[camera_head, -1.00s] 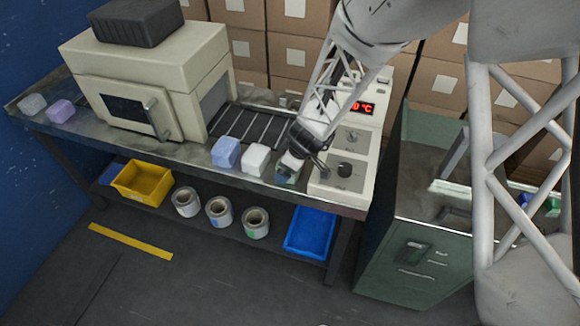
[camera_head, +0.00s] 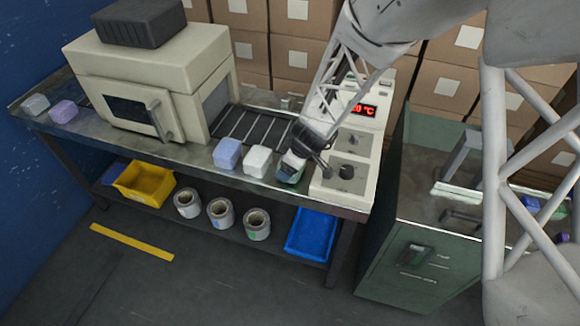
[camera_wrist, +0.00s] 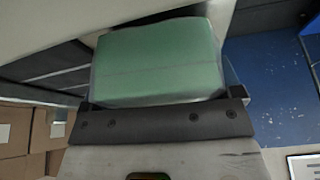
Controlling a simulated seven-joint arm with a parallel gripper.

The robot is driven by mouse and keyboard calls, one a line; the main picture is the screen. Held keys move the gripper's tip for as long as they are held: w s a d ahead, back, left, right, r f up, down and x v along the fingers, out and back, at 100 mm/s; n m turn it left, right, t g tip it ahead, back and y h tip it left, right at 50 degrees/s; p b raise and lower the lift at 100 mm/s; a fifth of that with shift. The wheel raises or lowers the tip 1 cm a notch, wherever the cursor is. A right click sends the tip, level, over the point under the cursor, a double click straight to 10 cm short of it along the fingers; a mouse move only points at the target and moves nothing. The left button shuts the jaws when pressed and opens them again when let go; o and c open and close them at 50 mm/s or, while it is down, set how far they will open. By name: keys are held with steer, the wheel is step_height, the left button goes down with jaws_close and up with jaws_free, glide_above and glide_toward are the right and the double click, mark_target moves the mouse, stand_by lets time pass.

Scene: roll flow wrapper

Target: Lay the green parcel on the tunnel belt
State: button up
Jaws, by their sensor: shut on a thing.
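The green parcel (camera_wrist: 158,65) fills the upper middle of the wrist view, held against the dark jaw bar. In the head view my gripper (camera_head: 293,162) points down at the front edge of the bench, just right of the white parcel, and is shut on the green parcel. Only a small part of the green parcel (camera_head: 289,174) shows there below the jaws. I cannot tell whether it touches the bench top. The dark slatted tunnel belt (camera_head: 252,127) lies behind and left of my gripper, leading into the cream tunnel machine (camera_head: 185,55).
A blue parcel (camera_head: 227,153) and a white parcel (camera_head: 257,161) stand along the bench front. The control panel (camera_head: 345,178) is close right of my gripper. The visible belt looks empty. A green cabinet (camera_head: 400,240) stands further right.

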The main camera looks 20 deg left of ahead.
step_height(320, 180, up, 9)
steer(key=shift+f, duration=0.1)
stand_by(0.4)
stand_by(0.5)
steer(key=shift+n, duration=0.6)
steer(key=shift+w+d+f, duration=0.2)
steer(key=shift+d+f, duration=0.1)
steer(key=shift+f, duration=0.4)
steer(key=shift+w+d+f, duration=0.25)
steer(key=shift+d+f, duration=0.05)
steer(key=shift+f, duration=0.45)
steer(key=shift+w+d+f, duration=0.2)
steer(key=shift+d+f, duration=0.1)
steer(key=shift+f, duration=0.4)
glide_above(280, 135)
steer(key=d, duration=0.1)
steer(key=shift+s+d+f, duration=0.1)
steer(key=shift+d+f, duration=0.05)
steer(key=shift+f, duration=0.6)
steer(key=shift+f, duration=1.7)
